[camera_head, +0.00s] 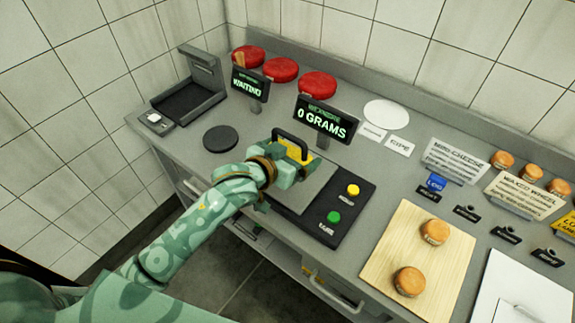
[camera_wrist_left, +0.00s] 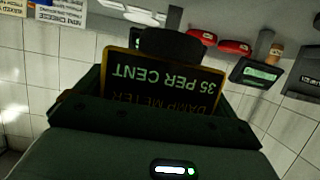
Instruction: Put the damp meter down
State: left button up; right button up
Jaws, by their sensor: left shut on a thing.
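The damp meter (camera_head: 297,151) is a yellow block with a black handle. My left gripper (camera_head: 288,168) is shut on it, in front of the scale display and over the left part of the weighing plate in the head view. In the left wrist view the damp meter (camera_wrist_left: 160,85) fills the middle, between the dark jaws. Its dark screen reads "DAMP METER 35 PER CENT" upside down. The arm and hand hide part of the meter, and I cannot tell whether its underside touches anything. My right gripper is not in view.
The scale (camera_head: 318,192) has a display (camera_head: 326,121) reading "0 GRAMS". A dark round pad (camera_head: 220,138) lies to its left. Behind stand red wheels (camera_head: 318,85) and a "WAITING" sign (camera_head: 249,83). A wooden board (camera_head: 418,250) with two small orange cheeses lies right.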

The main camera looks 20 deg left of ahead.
aim_at(290, 155)
pick_arm(q)
jog(key=w+f, duration=0.1)
jog(key=w+a+f+b, duration=0.1)
jog(key=f, duration=0.1)
jog(key=shift+a+f, duration=0.1)
jog(key=shift+f, duration=0.05)
jog(key=shift+w+a+f, duration=0.1)
jog(key=shift+w+f, duration=0.2)
jog(key=shift+f, duration=0.1)
jog(key=f, duration=0.1)
jog(key=f+b, duration=0.1)
jog(key=f, duration=0.2)
jog(key=shift+w+a+b, duration=0.2)
jog(key=shift+w+b, duration=0.05)
jog(key=shift+b, duration=0.1)
jog(key=shift+r, duration=0.15)
